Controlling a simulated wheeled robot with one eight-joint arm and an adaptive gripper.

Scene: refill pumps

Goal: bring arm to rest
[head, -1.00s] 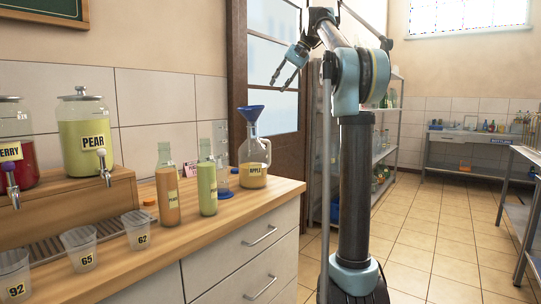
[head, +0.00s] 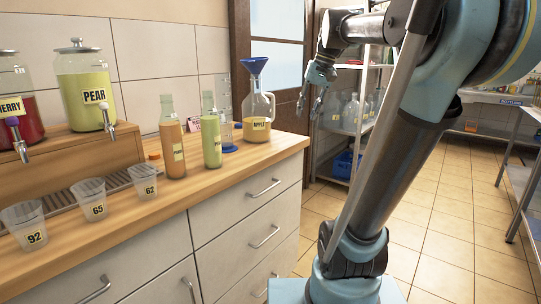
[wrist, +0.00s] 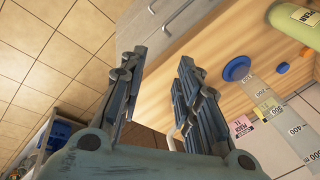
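My gripper (head: 310,110) hangs to the right of the counter's far end in the head view, fingers pointing down. In the wrist view its two fingers (wrist: 157,66) stand apart with nothing between them. My arm is bent, its upper links large at the right of the head view. The gripper is clear of the glass jug labelled APPLE (head: 257,115), which has a blue funnel (head: 254,66) in its neck.
The wooden counter (head: 232,169) holds an orange bottle (head: 172,145), a green bottle (head: 211,138), a measuring cylinder (head: 225,105), numbered cups (head: 92,199) and juice dispensers (head: 85,85). A wire shelf (head: 345,135) stands behind my gripper. The tiled floor (head: 440,215) at right is open.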

